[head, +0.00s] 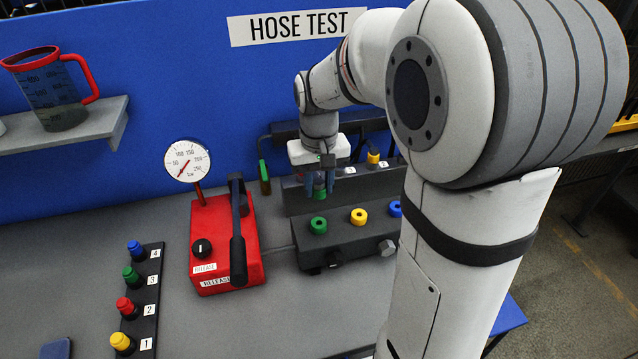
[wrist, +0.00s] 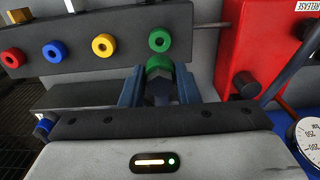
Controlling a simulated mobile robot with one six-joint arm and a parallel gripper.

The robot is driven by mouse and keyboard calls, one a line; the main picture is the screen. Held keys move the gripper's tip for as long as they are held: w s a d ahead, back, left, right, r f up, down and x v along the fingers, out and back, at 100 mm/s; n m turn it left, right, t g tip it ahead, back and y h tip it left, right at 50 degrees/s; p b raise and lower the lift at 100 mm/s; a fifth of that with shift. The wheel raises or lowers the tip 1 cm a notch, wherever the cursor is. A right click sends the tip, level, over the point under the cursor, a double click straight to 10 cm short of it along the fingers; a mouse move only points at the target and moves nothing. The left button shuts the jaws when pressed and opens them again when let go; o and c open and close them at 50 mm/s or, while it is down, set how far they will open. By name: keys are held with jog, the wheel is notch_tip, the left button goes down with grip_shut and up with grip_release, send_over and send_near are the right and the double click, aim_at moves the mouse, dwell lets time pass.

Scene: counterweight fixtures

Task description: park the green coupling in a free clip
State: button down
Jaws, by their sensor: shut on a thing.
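My gripper (head: 320,182) is shut on the green coupling (head: 319,194), which points down between the fingers. In the wrist view the fingers (wrist: 159,88) close on both sides of the green coupling (wrist: 159,66). Just beyond it is the green port (wrist: 159,40) of the dark block; in the head view this port (head: 318,225) shows below the coupling, and I cannot tell whether they touch. Behind the block, a dark ledge (head: 296,196) carries white labels and a yellow-topped coupling (head: 373,157). My gripper hides part of this ledge, so I cannot tell which clips are free.
The block also has yellow (head: 358,216) and blue (head: 395,208) ports. A red pump (head: 222,230) with a black lever and a gauge (head: 187,161) stands left. A rack numbered 1 to 4 (head: 140,300) holds coloured plugs. The grey bench between rack and pump is clear.

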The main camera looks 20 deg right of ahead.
jog(key=w+d+p, duration=0.3)
jog(key=w+d, duration=0.2)
jog(key=w, duration=0.3)
jog(key=w+d+p, duration=0.3)
jog(key=w+d, duration=0.2)
jog(key=w, duration=0.3)
jog(key=shift+w, duration=0.3)
jog(key=shift+f, duration=0.2)
dwell(0.3)
jog(key=shift+f+b, duration=0.55)
jog(key=shift+f, duration=0.1)
jog(key=shift+f, duration=0.15)
jog(key=shift+f+b, duration=1)
jog(key=shift+f, duration=0.35)
jog(key=shift+f, duration=0.1)
jog(key=shift+f+b, duration=0.55)
jog(key=shift+f, duration=0.15)
